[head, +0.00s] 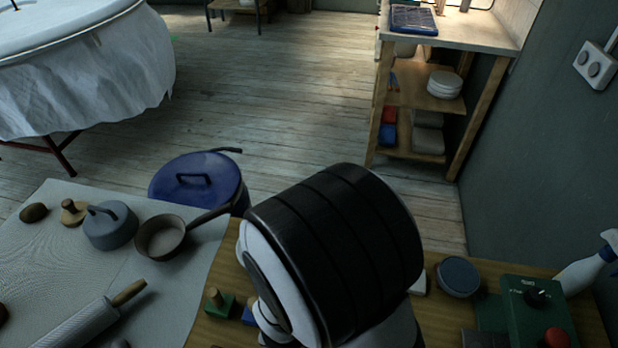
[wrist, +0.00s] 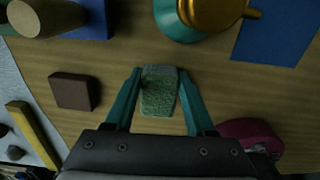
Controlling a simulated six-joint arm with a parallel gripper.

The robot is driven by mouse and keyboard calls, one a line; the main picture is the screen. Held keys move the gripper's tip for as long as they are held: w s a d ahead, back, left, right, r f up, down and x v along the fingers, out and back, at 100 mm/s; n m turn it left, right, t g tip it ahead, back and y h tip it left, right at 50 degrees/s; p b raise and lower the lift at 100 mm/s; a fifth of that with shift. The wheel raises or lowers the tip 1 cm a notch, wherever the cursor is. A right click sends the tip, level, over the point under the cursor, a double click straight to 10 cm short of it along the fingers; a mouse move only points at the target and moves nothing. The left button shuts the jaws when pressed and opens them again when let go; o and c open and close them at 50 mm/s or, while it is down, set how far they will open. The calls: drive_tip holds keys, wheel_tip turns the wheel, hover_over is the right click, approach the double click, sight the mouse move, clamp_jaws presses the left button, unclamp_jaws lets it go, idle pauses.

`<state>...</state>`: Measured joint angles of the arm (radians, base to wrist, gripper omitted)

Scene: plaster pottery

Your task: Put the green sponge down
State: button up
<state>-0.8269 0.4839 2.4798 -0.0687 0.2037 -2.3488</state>
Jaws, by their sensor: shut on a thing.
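The green sponge (wrist: 158,98) is a small block with a mottled green face and a paler far edge. In the wrist view it sits between the two teal fingers of my gripper (wrist: 160,74), which is shut on it. The wooden tabletop (wrist: 120,62) shows just beyond and around the sponge. I cannot tell whether the sponge touches the wood. In the head view my arm's dark, banded link hides the gripper and the sponge.
A brown block (wrist: 75,91) lies left of the sponge, a maroon object (wrist: 248,136) lower right. A blue block (wrist: 96,16) and a teal-and-brass round object (wrist: 205,14) stand beyond. A green control box (head: 535,312) and spray bottle (head: 588,266) stand at right.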

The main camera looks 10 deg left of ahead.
drive_tip(key=shift+f, duration=0.3)
drive_tip(key=o, duration=1.3)
drive_tip(key=shift+f, duration=0.1)
